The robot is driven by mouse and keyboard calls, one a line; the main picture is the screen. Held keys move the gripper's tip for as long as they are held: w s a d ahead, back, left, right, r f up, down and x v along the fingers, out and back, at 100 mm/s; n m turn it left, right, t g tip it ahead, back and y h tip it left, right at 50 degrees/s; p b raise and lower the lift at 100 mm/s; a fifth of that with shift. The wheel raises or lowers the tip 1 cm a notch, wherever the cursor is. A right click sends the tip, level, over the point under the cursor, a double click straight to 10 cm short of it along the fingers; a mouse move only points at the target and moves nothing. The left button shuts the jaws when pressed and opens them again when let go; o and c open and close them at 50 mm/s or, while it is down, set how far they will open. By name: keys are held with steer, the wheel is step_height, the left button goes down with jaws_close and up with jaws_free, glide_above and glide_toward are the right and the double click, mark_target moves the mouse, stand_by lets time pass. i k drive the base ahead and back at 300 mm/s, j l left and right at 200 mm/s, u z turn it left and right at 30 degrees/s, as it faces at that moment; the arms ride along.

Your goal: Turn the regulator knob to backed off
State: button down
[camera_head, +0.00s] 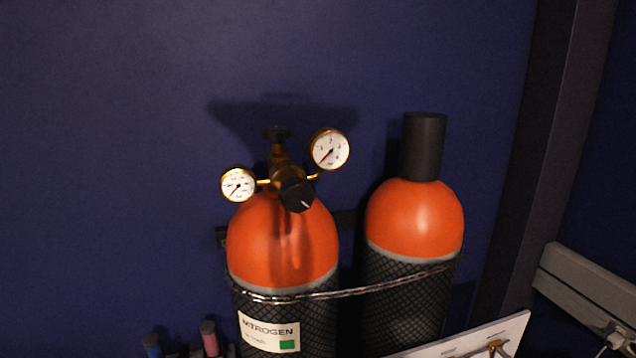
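The regulator knob (297,195) is black with a small white mark, and faces forward on the front of the brass regulator (284,172). The white mark points toward the lower right. The regulator sits on top of the left orange-topped cylinder (268,245), which carries a nitrogen label (268,332). A left gauge (238,184) and a higher right gauge (329,150) flank the knob, both with white faces and needles. A dark valve handwheel (277,133) stands above and behind. My gripper is not in view, and nothing touches the knob.
A second orange cylinder (414,222) with a black cap (423,146) stands to the right. A chain (350,292) runs across both cylinders. A white panel (515,335) lies at lower right, near a grey rail (590,290). The space left of the regulator looks clear.

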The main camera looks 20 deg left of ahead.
mark_target(296, 193)
steer(key=u, duration=1.3)
